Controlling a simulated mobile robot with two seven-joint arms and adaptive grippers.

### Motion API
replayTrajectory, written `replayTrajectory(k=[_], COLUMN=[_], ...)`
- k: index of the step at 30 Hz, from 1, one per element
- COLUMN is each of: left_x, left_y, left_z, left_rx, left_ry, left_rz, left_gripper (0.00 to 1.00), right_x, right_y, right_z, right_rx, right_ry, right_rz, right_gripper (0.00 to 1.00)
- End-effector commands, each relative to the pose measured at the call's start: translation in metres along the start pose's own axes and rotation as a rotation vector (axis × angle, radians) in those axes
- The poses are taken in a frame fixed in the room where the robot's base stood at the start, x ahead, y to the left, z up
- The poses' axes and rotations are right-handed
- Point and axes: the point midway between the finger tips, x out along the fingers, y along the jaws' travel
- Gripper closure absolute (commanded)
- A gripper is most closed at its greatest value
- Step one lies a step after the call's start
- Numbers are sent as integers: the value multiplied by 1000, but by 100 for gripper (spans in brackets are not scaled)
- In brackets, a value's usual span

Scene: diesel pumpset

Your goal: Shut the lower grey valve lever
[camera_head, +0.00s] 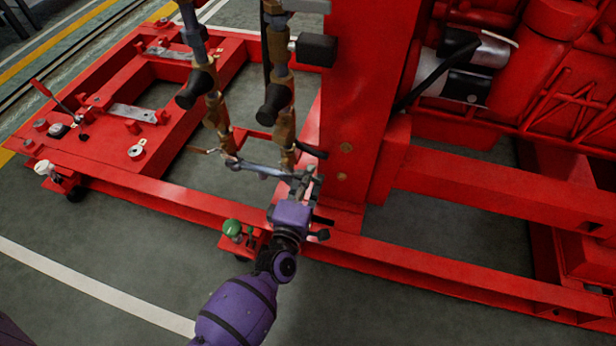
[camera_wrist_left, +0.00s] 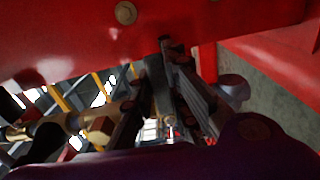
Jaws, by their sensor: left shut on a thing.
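My left gripper (camera_head: 303,186) is at the foot of the red upright post, at the right end of a thin grey pipe (camera_head: 262,170) between two brass pipe runs. In the left wrist view, its two dark fingers (camera_wrist_left: 165,75) are closed on a narrow grey bar, which looks like the grey valve lever (camera_wrist_left: 160,92). The fingers hide most of the lever in the head view, so its exact angle to the pipe cannot be told. My right gripper is not in view.
Brass pipes with black parts (camera_head: 275,103) rise just behind and left of the gripper. The red post (camera_head: 365,110) stands close behind it. The red base frame (camera_head: 430,275) runs below. A small green-topped fitting (camera_head: 232,228) sits left of my wrist. Grey floor lies in front.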

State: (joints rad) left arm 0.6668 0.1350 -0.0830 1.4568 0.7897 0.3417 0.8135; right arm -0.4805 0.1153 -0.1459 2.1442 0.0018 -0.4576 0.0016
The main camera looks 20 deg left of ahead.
Motion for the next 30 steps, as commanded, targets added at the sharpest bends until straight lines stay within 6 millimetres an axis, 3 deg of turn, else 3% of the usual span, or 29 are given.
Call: replayTrajectory(k=[8, 9, 14, 30], left_x=[-1, -1, -1, 0], left_y=[-1, -1, -1, -4], left_z=[2, 2, 1, 0], left_rx=[-1, -1, 0, 39], left_ry=[-4, -4, -2, 0], left_rz=[-3, -3, -3, -1], left_gripper=[100, 84, 66, 66], right_x=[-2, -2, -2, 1], right_y=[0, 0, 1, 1], right_z=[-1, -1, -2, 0], right_rx=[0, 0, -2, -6], right_ry=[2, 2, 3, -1], right_rz=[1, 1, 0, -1], right_gripper=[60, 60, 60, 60])
